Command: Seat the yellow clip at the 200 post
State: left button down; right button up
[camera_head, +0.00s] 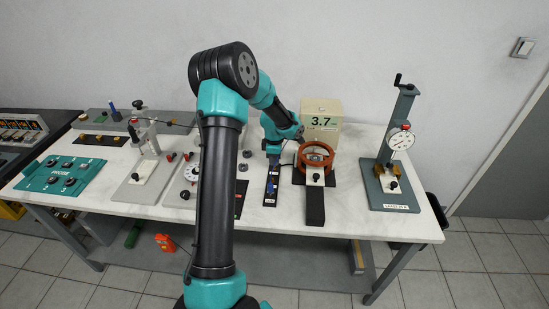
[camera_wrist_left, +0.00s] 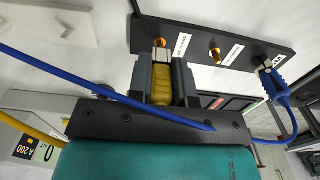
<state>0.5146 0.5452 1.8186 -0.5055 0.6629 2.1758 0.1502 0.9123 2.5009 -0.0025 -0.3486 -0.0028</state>
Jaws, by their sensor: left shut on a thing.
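My left gripper (camera_wrist_left: 162,75) is shut on the yellow clip (camera_wrist_left: 162,88). The clip's metal jaws point at the left end of a black terminal strip (camera_wrist_left: 238,38). They overlap the strip in this view and hide what lies behind them, so I cannot tell whether they are around a post. A white label lies just right of the jaws, its print too small to read surely. A bare brass post (camera_wrist_left: 215,56) stands farther right. A blue clip (camera_wrist_left: 277,88) is at the strip's right end. In the head view my left gripper (camera_head: 273,148) is at the strip's (camera_head: 271,187) far end.
A blue cable (camera_wrist_left: 105,88) crosses in front of my gripper; a yellow cable (camera_wrist_left: 32,132) runs at left. In the head view, an orange coil ring (camera_head: 316,147) and a box reading 3.7 (camera_head: 322,112) stand close right of the strip. A dial-gauge stand (camera_head: 392,160) is farther right.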

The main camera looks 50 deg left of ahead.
pick_arm(q)
jog(key=shift+f, duration=1.15)
jog(key=c, duration=1)
grip_release()
jog(key=shift+o, duration=0.2)
notch_tip(320, 180, up, 18)
jog(key=shift+f, duration=0.25)
